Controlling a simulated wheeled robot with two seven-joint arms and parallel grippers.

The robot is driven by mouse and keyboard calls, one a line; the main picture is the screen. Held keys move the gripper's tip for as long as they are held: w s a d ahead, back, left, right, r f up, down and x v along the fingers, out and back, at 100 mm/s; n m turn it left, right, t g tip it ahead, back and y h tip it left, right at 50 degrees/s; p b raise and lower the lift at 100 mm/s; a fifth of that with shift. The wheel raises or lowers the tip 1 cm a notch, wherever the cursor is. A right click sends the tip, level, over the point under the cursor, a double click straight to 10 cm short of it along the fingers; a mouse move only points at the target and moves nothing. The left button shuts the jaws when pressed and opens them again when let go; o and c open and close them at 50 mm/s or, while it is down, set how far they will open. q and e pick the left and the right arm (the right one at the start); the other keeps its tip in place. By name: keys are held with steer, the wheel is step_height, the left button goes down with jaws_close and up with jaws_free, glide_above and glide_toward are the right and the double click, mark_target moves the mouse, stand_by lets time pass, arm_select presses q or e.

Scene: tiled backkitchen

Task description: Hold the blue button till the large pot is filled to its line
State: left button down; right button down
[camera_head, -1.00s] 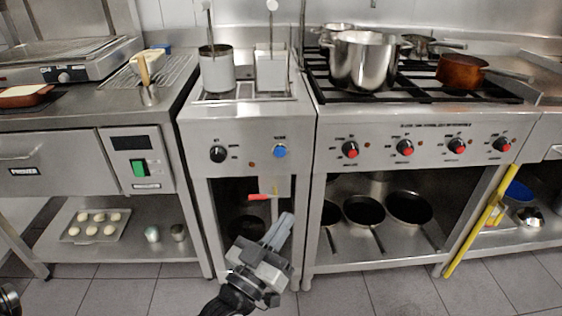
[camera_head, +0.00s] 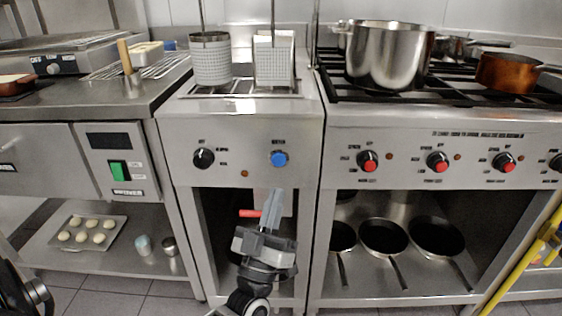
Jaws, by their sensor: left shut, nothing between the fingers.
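The blue button (camera_head: 279,158) is on the front panel of the middle unit, right of a black knob (camera_head: 204,158). The large steel pot (camera_head: 389,56) stands upright on the stove at the right; its inside and any fill line are hidden from this angle. My left gripper (camera_head: 271,196) is below the blue button, pointing up, with its fingers shut and empty. It is apart from the button. My right gripper is not clearly in view; a dark part of my body shows at the lower left edge.
A red-handled lever (camera_head: 250,213) shows beside my left gripper in the open cabinet. Two baskets (camera_head: 274,60) stand on the middle unit. A copper pan (camera_head: 508,72) is on the stove. Black pans (camera_head: 384,237) lie on the shelf below. A yellow pole (camera_head: 521,265) leans at the right.

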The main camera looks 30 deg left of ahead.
mark_target(278, 159)
arm_select(q)
steer(key=shift+w, duration=0.1)
arm_select(e)
steer(key=shift+f, duration=0.15)
